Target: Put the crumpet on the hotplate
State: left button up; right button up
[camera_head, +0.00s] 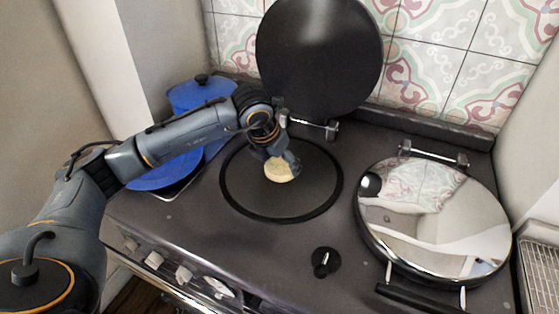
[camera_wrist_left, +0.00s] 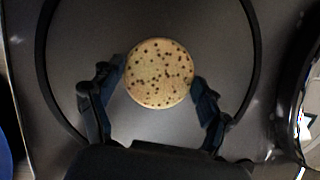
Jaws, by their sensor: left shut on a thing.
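The round, pale crumpet (camera_head: 279,171) with dark holes is between the fingers of my left gripper (camera_head: 283,164). In the left wrist view the crumpet (camera_wrist_left: 160,73) lies flat, its holed face towards the camera, with a finger on either side. My left gripper is shut on it. Both are over the round dark hotplate (camera_head: 290,202), inside its black ring. I cannot tell whether the crumpet touches the plate or is held just above it. My right gripper is not in view.
A raised black lid (camera_head: 320,55) stands behind the hotplate. A closed shiny lid (camera_head: 440,225) covers the right side of the range. Blue cookware (camera_head: 200,92) stands at the left under my arm. A black knob-like piece (camera_head: 325,262) sits in front.

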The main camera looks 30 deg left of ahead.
pick_arm(q)
jog(key=o, duration=0.4)
jog(key=shift+f, duration=0.1)
jog(key=o, duration=0.4)
jog(key=shift+o, duration=0.3)
jog(key=shift+r, duration=0.35)
jog(key=b+v, duration=0.1)
jog(key=v, duration=1)
jog(key=shift+s+r, duration=0.15)
jog(key=shift+r, duration=0.15)
